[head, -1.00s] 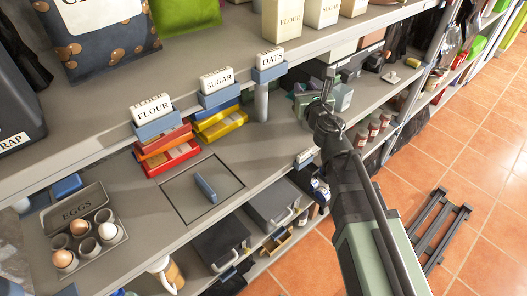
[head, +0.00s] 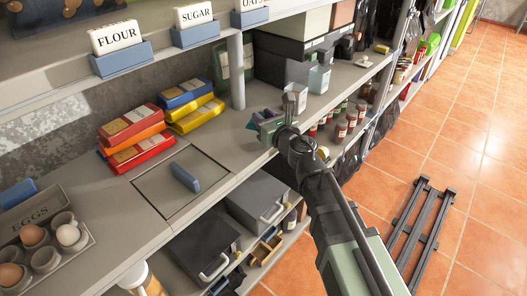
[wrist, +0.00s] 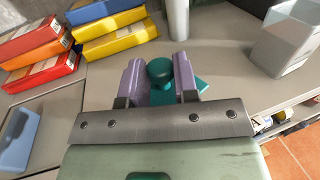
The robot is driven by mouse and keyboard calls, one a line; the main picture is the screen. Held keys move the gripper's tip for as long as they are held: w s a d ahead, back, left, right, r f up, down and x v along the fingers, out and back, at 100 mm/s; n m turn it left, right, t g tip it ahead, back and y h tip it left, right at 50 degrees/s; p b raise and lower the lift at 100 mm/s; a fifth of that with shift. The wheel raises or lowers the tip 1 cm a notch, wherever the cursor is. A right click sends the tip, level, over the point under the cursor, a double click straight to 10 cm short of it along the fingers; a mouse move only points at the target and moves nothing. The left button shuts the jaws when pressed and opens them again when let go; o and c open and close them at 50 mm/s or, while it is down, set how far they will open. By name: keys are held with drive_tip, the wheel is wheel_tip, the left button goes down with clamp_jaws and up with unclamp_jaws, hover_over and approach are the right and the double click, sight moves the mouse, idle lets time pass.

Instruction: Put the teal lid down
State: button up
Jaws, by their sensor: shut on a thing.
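In the wrist view the teal lid (wrist: 196,86) shows as a flat teal plate with a round knob, and the knob is between the two purple fingers of my gripper (wrist: 160,84). My gripper is shut on it. In the head view my gripper (head: 262,120) is over the grey shelf (head: 225,143), near its front edge and right of the square hatch. Only a small bit of teal shows there. I cannot tell whether the lid touches the shelf.
Red, orange, yellow and blue boxes (head: 190,104) lie stacked at the back left. A square hatch with a blue handle (head: 184,176) is left of my gripper. A post (head: 237,72) stands behind it. A grey faceted canister (wrist: 287,42) stands to the right.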

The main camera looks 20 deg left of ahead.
wheel_tip(320, 180, down, 5)
drive_tip(key=b, duration=0.4)
drive_tip(key=shift+f, duration=0.15)
drive_tip(key=shift+r, duration=0.3)
drive_tip(key=shift+f, duration=0.25)
drive_tip(key=o, duration=0.9)
drive_tip(key=shift+r, duration=0.1)
